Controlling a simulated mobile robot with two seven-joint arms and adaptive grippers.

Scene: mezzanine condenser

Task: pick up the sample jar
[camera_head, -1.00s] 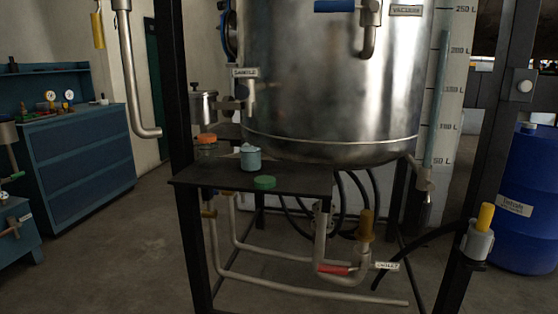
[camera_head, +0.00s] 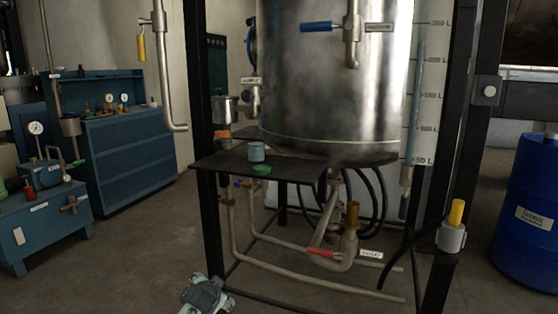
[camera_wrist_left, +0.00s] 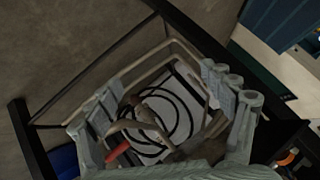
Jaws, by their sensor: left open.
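A small blue-grey jar (camera_head: 256,151), which looks like the sample jar, stands upright on the dark shelf (camera_head: 215,162) in front of the steel tank. A flat green lid-like piece (camera_head: 262,169) lies on the shelf just in front of it. My left gripper (camera_head: 207,294) is low at the bottom of the head view, below and in front of the shelf, apart from the jar. In the left wrist view its fingers (camera_wrist_left: 160,108) are spread with nothing held between them; pipes and hoses show beyond. My right gripper is not in view.
The steel tank (camera_head: 325,75) stands in a black frame behind the shelf. An orange piece (camera_head: 222,134) sits at the shelf's back left. Pipes with a red handle (camera_head: 321,252) run below.

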